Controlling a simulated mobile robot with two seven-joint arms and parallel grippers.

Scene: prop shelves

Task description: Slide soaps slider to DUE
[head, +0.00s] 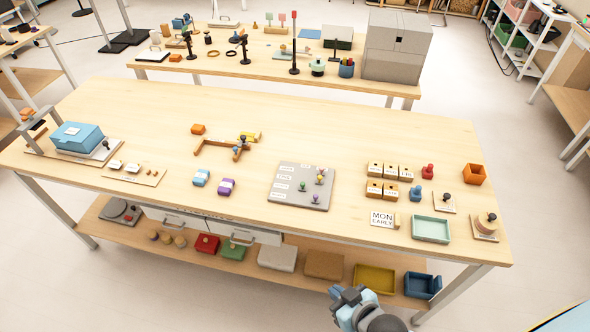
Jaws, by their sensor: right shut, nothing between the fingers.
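A grey slider board (287,199) lies on the near wooden table, a little right of the middle. The labels are too small to read, so I cannot tell which row is soaps or where DUE is. My right gripper (347,294) is shut and empty at the bottom of the head view, in front of the table and apart from the board. My left gripper is not in view.
Labelled yellow boxes (382,187), a MON EARLY card (382,219) and a green tray (431,229) stand right. Bins including a yellow one (374,279) sit on the lower shelf. Table between board and front edge is clear.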

